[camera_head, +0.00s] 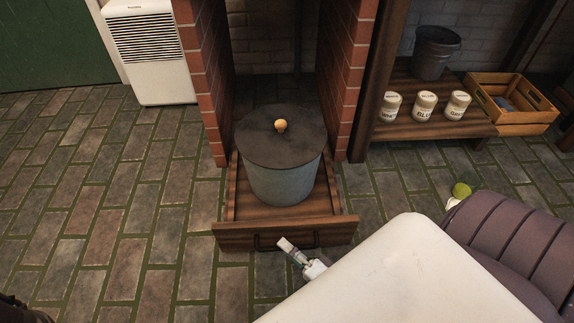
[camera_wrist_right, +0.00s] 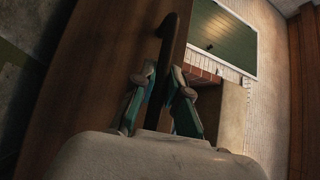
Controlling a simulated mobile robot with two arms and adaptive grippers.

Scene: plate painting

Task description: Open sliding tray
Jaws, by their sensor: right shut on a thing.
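The wooden sliding tray (camera_head: 236,236) stands partly out from between two brick pillars. A grey pot with a dark lid and a round wooden knob (camera_head: 281,126) sits on it. The tray's dark handle (camera_head: 262,244) is on its front face. My left gripper is not in view.
A wooden shelf at right holds several labelled white jars (camera_head: 424,106), a dark bucket (camera_head: 436,50) and a wooden crate (camera_head: 512,102). A white heater (camera_head: 150,55) stands at left. The tiled floor left of the tray is clear.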

